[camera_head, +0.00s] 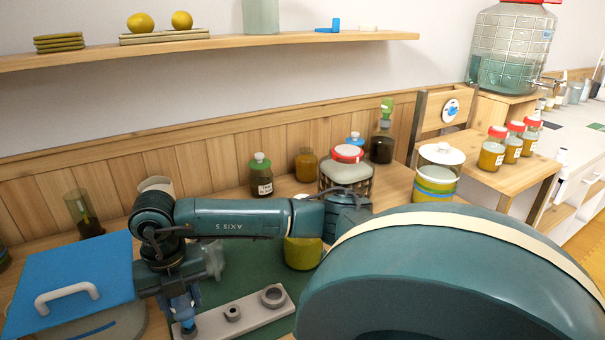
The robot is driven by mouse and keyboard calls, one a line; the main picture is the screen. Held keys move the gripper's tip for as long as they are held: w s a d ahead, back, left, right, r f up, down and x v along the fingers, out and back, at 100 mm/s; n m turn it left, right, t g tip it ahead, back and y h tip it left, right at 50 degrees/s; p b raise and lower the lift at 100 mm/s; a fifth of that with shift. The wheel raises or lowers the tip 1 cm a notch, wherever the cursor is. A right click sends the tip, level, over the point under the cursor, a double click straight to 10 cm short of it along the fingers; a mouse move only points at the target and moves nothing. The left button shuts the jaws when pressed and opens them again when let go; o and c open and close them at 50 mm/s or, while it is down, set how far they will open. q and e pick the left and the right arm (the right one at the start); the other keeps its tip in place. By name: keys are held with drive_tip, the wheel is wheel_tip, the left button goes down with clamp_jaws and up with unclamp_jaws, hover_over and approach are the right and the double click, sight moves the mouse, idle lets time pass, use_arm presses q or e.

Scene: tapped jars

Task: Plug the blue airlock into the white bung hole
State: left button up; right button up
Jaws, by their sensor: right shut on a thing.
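My right gripper (181,298) points down at the lower left, at the end of the teal arm that crosses the view. It is shut on a small blue piece (184,308), which looks like the blue airlock. The piece is upright, over the left end of a pale rack (250,315); I cannot tell whether it still sits in its socket. I cannot make out the white bung hole for certain. A yellow-green jar (303,254) stands behind my arm, which hides its top. A banded jar with a white lid (440,157) stands further right. My left gripper is out of view.
A blue-lidded box (72,278) with a grey handle is close left of the gripper. Dark bottles, a red-lidded jar (346,168) and an amber jar (306,165) line the back. My big teal arm link blocks the lower right.

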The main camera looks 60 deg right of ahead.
drive_tip(key=o, duration=0.7)
drive_tip(key=shift+s+d, duration=0.1)
drive_tip(key=shift+d, duration=0.05)
drive_tip(key=shift+c, duration=0.2)
drive_tip(key=c, duration=0.6)
drive_tip(key=shift+r+p, duration=0.35)
drive_tip(key=shift+r, duration=0.1)
drive_tip(key=shift+c, duration=0.2)
drive_tip(key=shift+r+p, duration=0.65)
drive_tip(key=shift+r, duration=0.3)
wheel_tip(320, 180, up, 6)
drive_tip(key=p, duration=0.4)
drive_tip(key=shift+r+p, duration=0.2)
drive_tip(key=shift+p, duration=0.1)
